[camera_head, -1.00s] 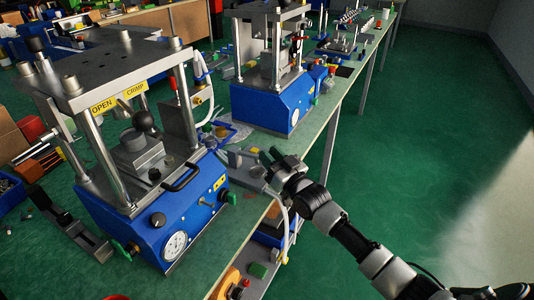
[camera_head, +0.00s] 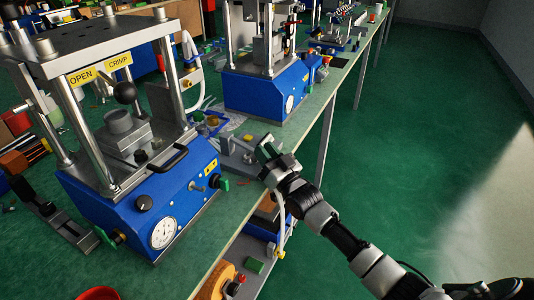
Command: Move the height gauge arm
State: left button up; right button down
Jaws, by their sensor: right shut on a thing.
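A small grey metal device, which looks like the height gauge (camera_head: 238,164), sits on the bench edge right of the front blue press. Its thin arm (camera_head: 243,143) reaches toward my right gripper. My right gripper (camera_head: 264,149) comes in from the lower right and is shut at the end of this arm. The fingers hide the exact grip point. My left gripper is not in view.
The front blue press (camera_head: 150,205) with a dial and black ball lever stands at the left. A second blue press (camera_head: 262,95) stands behind. A white hose hangs below my right gripper. The green floor (camera_head: 420,150) at right is clear.

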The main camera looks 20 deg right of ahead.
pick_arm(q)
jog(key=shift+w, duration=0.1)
pick_arm(e)
jog(key=shift+s+a+f+g, duration=0.1)
jog(key=shift+a+f+g, duration=0.05)
jog(key=shift+f, duration=0.35)
jog(key=shift+a+f+g, duration=0.1)
jog(key=shift+f+g, duration=0.05)
jog(key=shift+f, duration=0.35)
jog(key=c, duration=1.2)
grip_release()
jog(key=shift+o, duration=1.1)
jog(key=shift+d, duration=0.1)
jog(key=shift+w+a, duration=0.25)
jog(key=shift+w, duration=0.15)
jog(key=shift+s+d+f, duration=0.1)
jog(key=shift+s+d, duration=0.1)
jog(key=shift+s, duration=0.2)
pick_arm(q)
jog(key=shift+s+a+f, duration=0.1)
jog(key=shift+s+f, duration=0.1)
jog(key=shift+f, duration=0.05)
pick_arm(e)
jog(key=v, duration=1)
